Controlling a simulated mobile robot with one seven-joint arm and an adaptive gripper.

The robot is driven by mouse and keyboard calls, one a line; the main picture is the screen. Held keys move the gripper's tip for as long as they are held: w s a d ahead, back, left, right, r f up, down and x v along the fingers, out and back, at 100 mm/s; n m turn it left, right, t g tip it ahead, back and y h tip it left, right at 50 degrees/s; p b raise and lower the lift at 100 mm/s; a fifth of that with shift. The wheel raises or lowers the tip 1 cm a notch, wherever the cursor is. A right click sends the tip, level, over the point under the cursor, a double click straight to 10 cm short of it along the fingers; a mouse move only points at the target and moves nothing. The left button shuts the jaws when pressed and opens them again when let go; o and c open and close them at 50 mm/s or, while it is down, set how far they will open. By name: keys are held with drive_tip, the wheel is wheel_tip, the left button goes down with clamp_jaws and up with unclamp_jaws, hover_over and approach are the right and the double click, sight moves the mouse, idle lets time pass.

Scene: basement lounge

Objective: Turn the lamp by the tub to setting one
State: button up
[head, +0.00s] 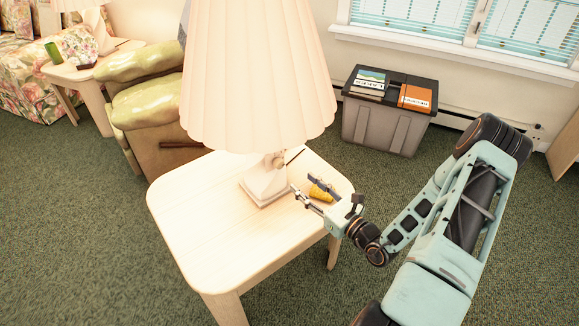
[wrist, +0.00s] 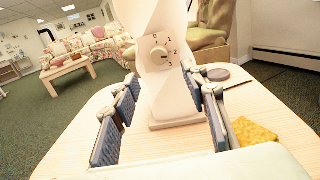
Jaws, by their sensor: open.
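The lamp by the tub has a pleated cream shade (head: 258,75) and a pale base (head: 266,187), and stands upright on a light wooden side table (head: 190,230). In the wrist view its base carries a round dial (wrist: 158,53) with numbers from 0 to 3 around it. I cannot tell for sure which number the dial points to. My gripper (head: 302,184) is at the right of the lamp base, above the table. In the wrist view its fingers (wrist: 165,95) are spread apart and empty, facing the dial and short of it.
A grey tub (head: 385,130) with books on its lid stands on the floor by the wall. A yellow sponge-like block (wrist: 255,133) and a dark disc (wrist: 218,74) lie on the table, right of the lamp. A padded chair (head: 150,100) stands behind the table.

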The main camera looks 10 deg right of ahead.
sight(281, 166)
drive_tip(key=x, duration=0.9)
drive_tip(key=shift+w+a+b, duration=0.3)
drive_tip(key=shift+w+b, duration=0.05)
drive_tip(key=shift+b, duration=0.05)
clamp_jaws()
